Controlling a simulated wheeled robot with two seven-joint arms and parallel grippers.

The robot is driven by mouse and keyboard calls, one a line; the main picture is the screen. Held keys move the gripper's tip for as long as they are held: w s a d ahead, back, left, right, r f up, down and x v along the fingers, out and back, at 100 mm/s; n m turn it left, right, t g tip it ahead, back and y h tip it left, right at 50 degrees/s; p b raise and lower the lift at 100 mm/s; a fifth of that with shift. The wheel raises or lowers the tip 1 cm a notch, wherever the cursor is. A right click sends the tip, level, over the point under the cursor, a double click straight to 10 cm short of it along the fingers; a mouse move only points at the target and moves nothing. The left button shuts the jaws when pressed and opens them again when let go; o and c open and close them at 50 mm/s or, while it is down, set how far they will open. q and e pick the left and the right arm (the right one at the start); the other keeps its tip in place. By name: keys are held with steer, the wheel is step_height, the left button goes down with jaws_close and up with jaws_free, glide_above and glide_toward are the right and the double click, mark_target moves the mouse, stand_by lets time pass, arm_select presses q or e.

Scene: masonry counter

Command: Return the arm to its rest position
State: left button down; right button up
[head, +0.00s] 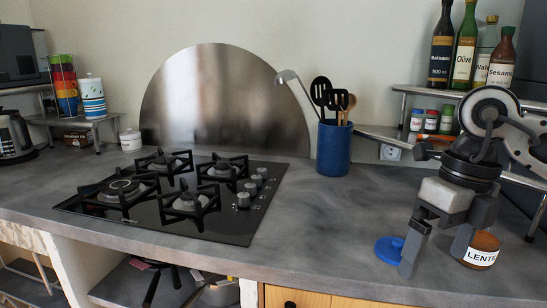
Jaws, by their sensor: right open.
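My right gripper (434,259) reaches down from the right over the right part of the counter. Its two fingers are apart with nothing between them. A jar (481,252) with a white label beginning "LENTI" and orange-brown contents stands just right of the fingers, its upper part hidden behind the gripper. A round blue lid (389,250) with a knob lies on the counter, left of the left finger. I cannot tell whether either finger touches the jar or the lid. My left gripper is not in view.
A blue utensil crock (334,150) stands at the back, left of a raised shelf (402,88) with bottles and small jars. A black gas hob (180,195) fills the left middle of the grey counter (320,225). The counter between hob and gripper is clear.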

steer(key=s+a+f+n+g+y, duration=0.15)
steer(key=a+y, duration=0.25)
steer(key=a, duration=0.4)
steer(key=s+a+f+n+g+y, duration=0.1)
steer(key=s+a+f+g+y, duration=0.3)
steer(key=a, duration=0.5)
steer(key=w+a+r+m+t+y, duration=0.1)
steer(key=a+r+m+t+y, duration=0.55)
steer(key=m+y, duration=0.55)
steer(key=w+d+f+m+t+h+p, duration=0.1)
steer(key=w+d+f+m+t+h, duration=0.35)
steer(key=f+m+t, duration=0.6)
steer(key=w+d+f+m+t+h, duration=0.1)
steer(key=d+f+m+t+h, duration=0.55)
steer(key=m, duration=0.65)
steer(key=s+d+f+m+g+h, duration=0.3)
steer(key=s+f+m+g+h, duration=0.2)
steer(key=s+f, duration=0.6)
step_height(320, 180, down, 4)
steer(key=shift+s+d+m+g+h, duration=0.2)
steer(key=shift+m+g+h, duration=0.1)
steer(key=shift+g+h, duration=0.6)
